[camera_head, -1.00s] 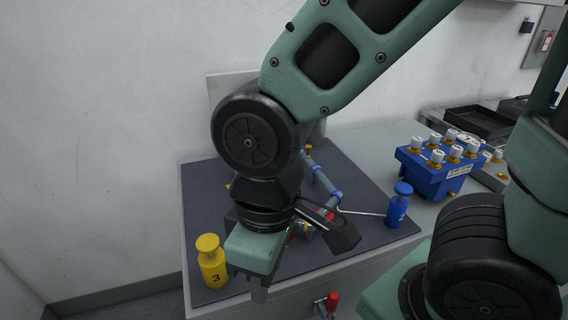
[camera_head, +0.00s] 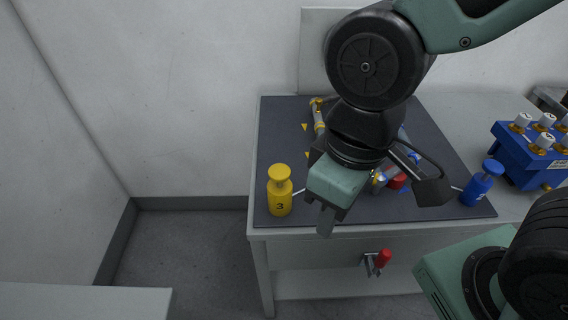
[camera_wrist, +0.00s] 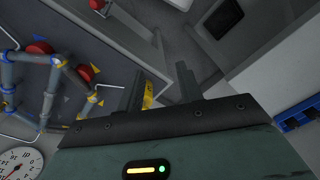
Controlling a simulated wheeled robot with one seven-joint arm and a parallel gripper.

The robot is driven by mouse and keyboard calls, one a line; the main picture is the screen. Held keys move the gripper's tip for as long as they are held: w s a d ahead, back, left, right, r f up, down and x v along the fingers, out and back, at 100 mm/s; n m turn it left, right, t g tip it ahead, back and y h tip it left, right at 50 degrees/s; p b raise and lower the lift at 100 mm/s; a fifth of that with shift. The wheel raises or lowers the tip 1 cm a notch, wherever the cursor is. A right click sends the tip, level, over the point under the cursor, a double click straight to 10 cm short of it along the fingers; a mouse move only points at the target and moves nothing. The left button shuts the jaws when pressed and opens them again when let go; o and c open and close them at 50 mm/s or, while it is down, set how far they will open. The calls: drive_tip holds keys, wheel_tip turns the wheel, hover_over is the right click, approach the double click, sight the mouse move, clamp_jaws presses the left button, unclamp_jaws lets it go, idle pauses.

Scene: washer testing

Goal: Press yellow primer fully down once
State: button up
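The yellow primer (camera_head: 280,198), marked 3, stands upright at the front left corner of the dark mat. Its round cap (camera_head: 279,173) sits above a narrower neck. My gripper (camera_head: 326,220) points down just right of the primer, near the table's front edge, apart from it in this view. In the wrist view the two fingers (camera_wrist: 163,84) are spread with nothing held between them. A yellow patch, likely part of the primer (camera_wrist: 148,96), shows beside the left finger, mostly hidden.
The dark mat (camera_head: 277,140) carries a pipe assembly (camera_head: 319,117), partly behind my arm. A blue primer (camera_head: 476,188) stands at the mat's right. A blue block with white-capped fittings (camera_head: 524,158) is farther right. A red-handled valve (camera_head: 383,258) sticks out below the table edge. Floor is clear at left.

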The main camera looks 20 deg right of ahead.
drive_tip(key=shift+c, duration=0.3)
drive_tip(key=shift+r, duration=0.1)
drive_tip(key=c, duration=0.5)
drive_tip(key=w+a+r+m+p, duration=0.1)
drive_tip(key=w+p, duration=0.1)
drive_tip(key=w+r+m+p, duration=0.2)
drive_tip(key=w+a+r+m+p, duration=0.1)
drive_tip(key=w+r+p, duration=0.1)
drive_tip(key=shift+w+a+r, duration=0.25)
drive_tip(key=shift+w+a, duration=0.05)
drive_tip(key=shift+w, duration=0.05)
clamp_jaws()
drive_tip(key=w+r+m+p, duration=0.2)
drive_tip(key=w+m+p, duration=0.3)
drive_tip(key=w, duration=0.4)
drive_tip(key=shift+w+a+r+m+h, duration=0.3)
drive_tip(key=shift+w+a+r+m, duration=0.05)
drive_tip(key=shift+m, duration=0.45)
